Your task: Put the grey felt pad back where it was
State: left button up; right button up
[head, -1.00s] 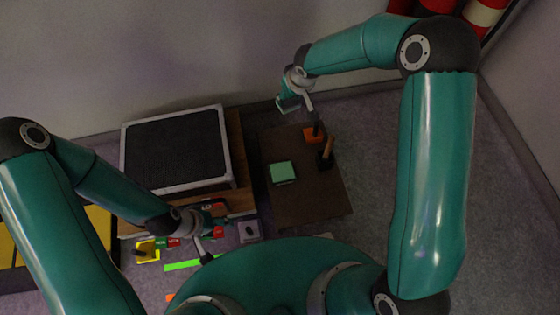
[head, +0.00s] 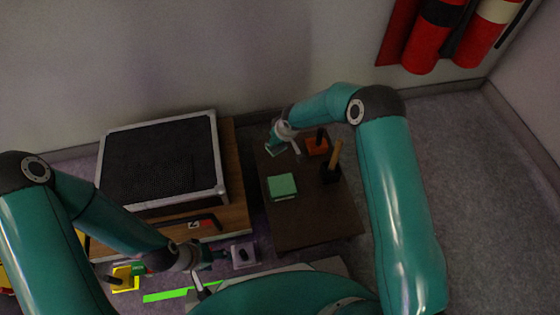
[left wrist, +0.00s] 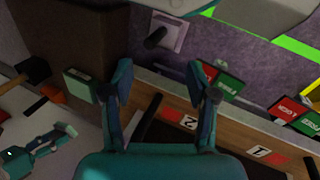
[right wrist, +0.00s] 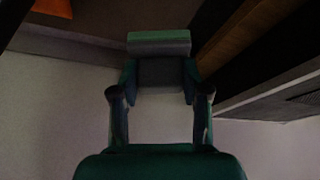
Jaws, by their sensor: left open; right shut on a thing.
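The grey felt pad (right wrist: 160,73) appears as a dark grey block with a paler, greenish strip along its upper edge in the right wrist view. It sits between the fingertips of my right gripper (right wrist: 160,88), which is shut on it. In the head view my right gripper (head: 278,148) is at the far left corner of the dark brown table (head: 310,225); the pad is too small to make out clearly there. My left gripper (head: 208,262) is open and empty, low beside the wooden table's front edge; its fingers also show in the left wrist view (left wrist: 159,80).
A black-topped case (head: 160,160) is on the left. A grey block with a black knob (head: 243,254) is near my left gripper.

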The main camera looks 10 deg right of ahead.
notch_tip(320, 180, down, 10)
jog(key=b, duration=0.3)
jog(key=shift+f, duration=0.25)
jog(key=shift+f+b, duration=0.1)
jog(key=shift+b, duration=0.2)
jog(key=o, duration=1.1)
